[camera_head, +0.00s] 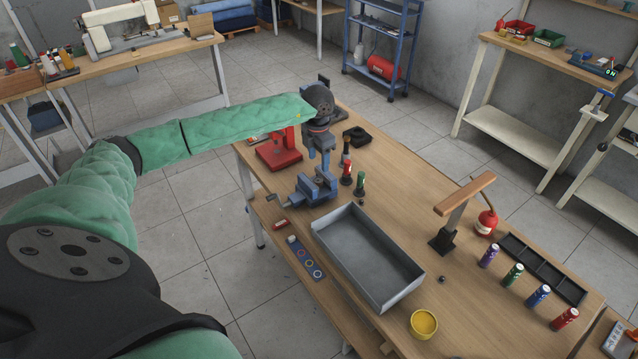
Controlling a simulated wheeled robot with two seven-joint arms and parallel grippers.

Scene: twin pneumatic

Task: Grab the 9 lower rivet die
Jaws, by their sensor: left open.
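My left arm in its green sleeve reaches in from the left, over the back left of the wooden workbench. My left gripper (319,158) points down there, above and behind the blue vise (316,189). It is open and I see nothing held in it. I cannot pick out the 9 lower rivet die for certain. A small dark piece (442,279) lies on the bench right of the grey tray, too small to identify. Another small dark piece (360,202) sits near the green-topped bottle (360,184). My right gripper is not in view.
A red press base (279,156) stands left of the gripper. The grey tray (410,291) fills the front middle. A wooden-armed stand (442,240), red oil can (486,222), black divided tray (545,270), several coloured bottles and a yellow tub (424,323) are on the right.

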